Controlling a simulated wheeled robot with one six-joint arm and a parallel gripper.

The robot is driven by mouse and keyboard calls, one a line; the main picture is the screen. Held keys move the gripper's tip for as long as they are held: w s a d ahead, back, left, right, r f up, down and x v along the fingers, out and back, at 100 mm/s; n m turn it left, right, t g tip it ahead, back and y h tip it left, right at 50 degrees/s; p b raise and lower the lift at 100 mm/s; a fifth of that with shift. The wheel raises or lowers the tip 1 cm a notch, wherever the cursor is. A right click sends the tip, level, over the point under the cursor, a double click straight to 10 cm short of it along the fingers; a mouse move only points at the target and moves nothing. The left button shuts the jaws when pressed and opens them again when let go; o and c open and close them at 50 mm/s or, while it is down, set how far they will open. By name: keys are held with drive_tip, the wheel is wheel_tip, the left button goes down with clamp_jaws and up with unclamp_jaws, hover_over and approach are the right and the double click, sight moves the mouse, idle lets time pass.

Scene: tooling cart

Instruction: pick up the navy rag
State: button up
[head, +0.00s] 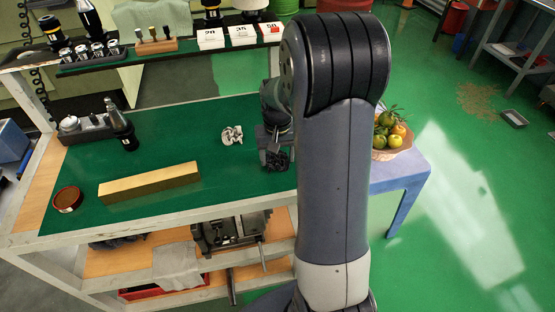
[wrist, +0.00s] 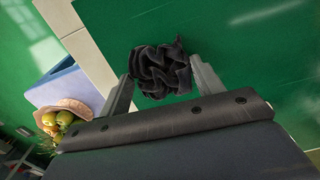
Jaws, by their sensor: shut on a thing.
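The navy rag (wrist: 160,70) is a dark, nearly black crumpled bundle in the wrist view. It sits between the two fingers of my gripper (wrist: 164,82), which is shut on it. In the head view the rag (head: 277,160) shows just below my gripper (head: 274,142), over the right end of the cart's green top. The arm hides part of the gripper there. I cannot tell whether the rag is clear of the surface.
A pale crumpled piece (head: 232,135) lies left of my gripper on the green top (head: 190,140). A long tan block (head: 150,183), a round brown dish (head: 68,199) and a tool holder (head: 90,128) are further left. A fruit basket (head: 383,154) stands on a blue table (head: 402,172) at right.

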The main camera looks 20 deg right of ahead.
sight(276, 156)
drive_tip(key=c, duration=0.3)
wheel_tip(276, 156, up, 10)
idle(0.5)
drive_tip(key=o, duration=0.4)
drive_tip(key=shift+c, duration=0.2)
drive_tip(key=c, duration=0.3)
drive_tip(key=shift+a, duration=0.15)
